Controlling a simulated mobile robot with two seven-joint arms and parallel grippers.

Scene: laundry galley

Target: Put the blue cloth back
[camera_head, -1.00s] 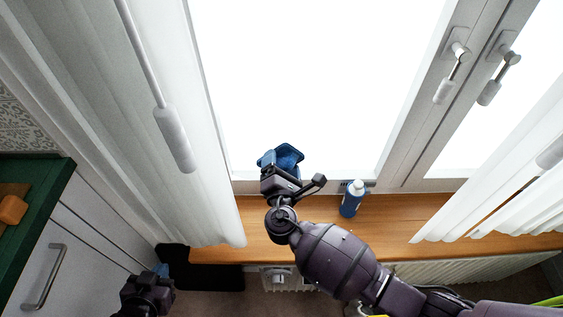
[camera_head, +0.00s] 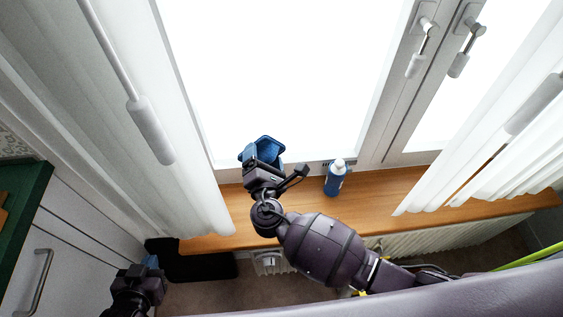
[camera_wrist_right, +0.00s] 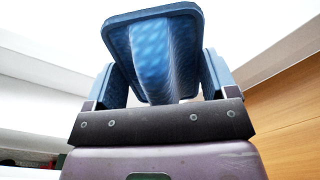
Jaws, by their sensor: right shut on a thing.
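The blue cloth (camera_head: 268,146) is in my right gripper (camera_head: 256,160), held up in front of the bright window pane, above the wooden sill. In the right wrist view the cloth (camera_wrist_right: 152,52) shows as a folded, textured blue piece between the two fingers of my right gripper (camera_wrist_right: 160,85), which is shut on it. My left gripper (camera_head: 150,264) is low at the left, beside the cabinet and away from the cloth. Only a small blue part of its tip shows, so its opening cannot be told.
A blue bottle with a white cap (camera_head: 335,178) stands on the wooden sill (camera_head: 400,196), just right of my right gripper. White curtains (camera_head: 165,190) hang on both sides. A radiator (camera_head: 450,233) is below the sill. A cabinet with a green top (camera_head: 22,205) stands at the left.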

